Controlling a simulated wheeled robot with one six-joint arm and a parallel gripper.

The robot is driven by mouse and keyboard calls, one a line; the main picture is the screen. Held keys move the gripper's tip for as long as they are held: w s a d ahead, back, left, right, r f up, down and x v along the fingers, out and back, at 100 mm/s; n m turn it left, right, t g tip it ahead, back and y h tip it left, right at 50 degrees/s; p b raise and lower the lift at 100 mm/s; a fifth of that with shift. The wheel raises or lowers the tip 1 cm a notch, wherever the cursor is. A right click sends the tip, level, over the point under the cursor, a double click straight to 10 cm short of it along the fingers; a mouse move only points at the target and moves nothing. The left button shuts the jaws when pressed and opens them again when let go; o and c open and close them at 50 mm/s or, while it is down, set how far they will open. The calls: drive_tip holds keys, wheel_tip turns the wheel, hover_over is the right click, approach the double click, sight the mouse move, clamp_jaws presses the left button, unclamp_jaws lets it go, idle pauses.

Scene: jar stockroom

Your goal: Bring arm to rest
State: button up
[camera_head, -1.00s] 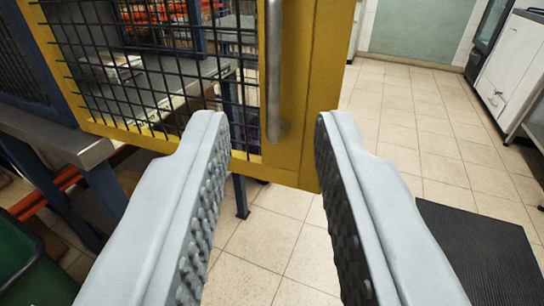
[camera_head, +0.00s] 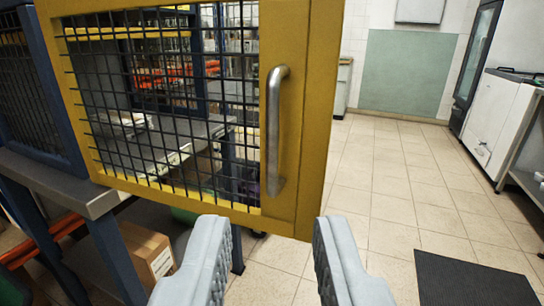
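My gripper (camera_head: 267,222) shows at the bottom of the view, its two pale grey ribbed fingers spread apart. Nothing is between the fingers; floor tiles and the lower edge of the door show through the gap. A yellow-framed mesh door (camera_head: 318,110) stands ahead, above the fingertips in the picture. Its metal handle (camera_head: 273,130) is upright on the right side of the frame, and the gripper is not around it. The rest of my arm is out of view.
A steel worktop with blue legs (camera_head: 85,192) is at the left, with a cardboard box (camera_head: 150,250) low beside it. A black mat (camera_head: 474,280) lies on the right. White appliances (camera_head: 500,115) stand at the far right. The tiled floor (camera_head: 390,185) between is clear.

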drive_tip(key=s+a+r, duration=1.1)
drive_tip(key=s+r, duration=0.1)
drive_tip(key=s, duration=0.2)
drive_tip(key=shift+s+a+r+m+g+h, duration=0.15)
drive_tip(key=shift+a+m+g+h, duration=0.15)
drive_tip(key=shift+a+g, duration=0.1)
